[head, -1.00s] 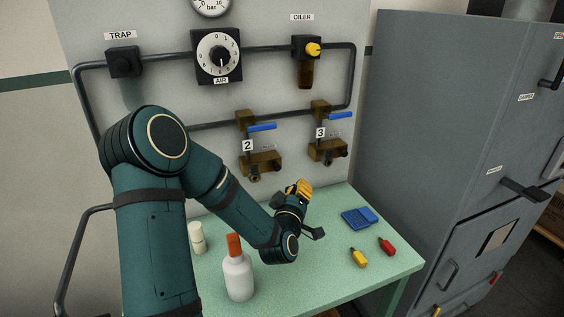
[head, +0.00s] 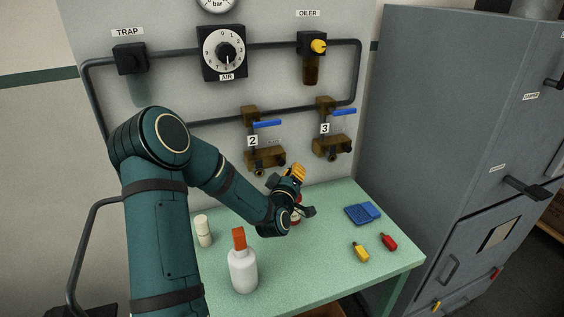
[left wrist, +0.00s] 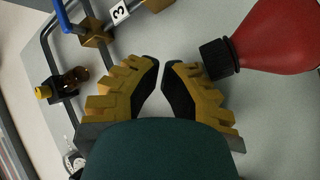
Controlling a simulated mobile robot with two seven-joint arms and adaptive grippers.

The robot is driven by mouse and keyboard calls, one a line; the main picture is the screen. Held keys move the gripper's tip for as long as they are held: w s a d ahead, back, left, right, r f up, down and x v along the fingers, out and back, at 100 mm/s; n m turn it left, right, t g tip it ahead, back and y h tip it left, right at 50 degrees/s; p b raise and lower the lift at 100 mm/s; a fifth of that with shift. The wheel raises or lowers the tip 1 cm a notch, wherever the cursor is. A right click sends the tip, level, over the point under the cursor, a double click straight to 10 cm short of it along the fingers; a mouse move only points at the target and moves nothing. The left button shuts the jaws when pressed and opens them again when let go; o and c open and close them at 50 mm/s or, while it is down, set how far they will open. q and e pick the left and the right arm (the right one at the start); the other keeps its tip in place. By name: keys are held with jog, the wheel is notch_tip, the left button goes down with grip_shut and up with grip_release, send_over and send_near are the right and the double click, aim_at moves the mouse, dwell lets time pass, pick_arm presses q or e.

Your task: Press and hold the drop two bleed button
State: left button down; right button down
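The drop marked 2 (head: 252,141) hangs on the wall panel, with a blue lever (head: 267,124) above a brass block (head: 265,158). Small dark fittings show on the block; which is the bleed button is too small to tell. My left gripper (head: 298,170), with yellow fingers, is just below and right of that block, apart from it. In the left wrist view the fingertips (left wrist: 161,64) are almost together, with a narrow gap and nothing between them. That view shows the 3 label (left wrist: 120,12), not drop 2. My right gripper is out of view.
Drop 3 (head: 331,146) is to the right. A white bottle (head: 243,270), a pale cylinder (head: 203,232), a blue tray (head: 362,213) and yellow and red items (head: 389,242) stand on the green table.

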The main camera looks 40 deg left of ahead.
aim_at(281, 163)
pick_arm(q)
jog(key=shift+w+a, duration=0.3)
jog(key=shift+a, duration=0.25)
jog(key=shift+w+a, duration=0.3)
jog(key=shift+a, duration=0.25)
jog(key=shift+b, duration=0.35)
dwell(0.4)
jog(key=shift+w+a, duration=0.2)
jog(key=shift+a, duration=0.15)
jog(key=shift+w+a+b, duration=0.2)
jog(key=shift+a+b, duration=0.25)
jog(key=shift+b, duration=0.1)
dwell(0.7)
jog(key=shift+d, duration=0.15)
dwell(1.7)
jog(key=shift+s+d+b, duration=0.35)
jog(key=shift+s+d, duration=0.05)
jog(key=shift+d, duration=0.25)
jog(key=shift+d, duration=0.1)
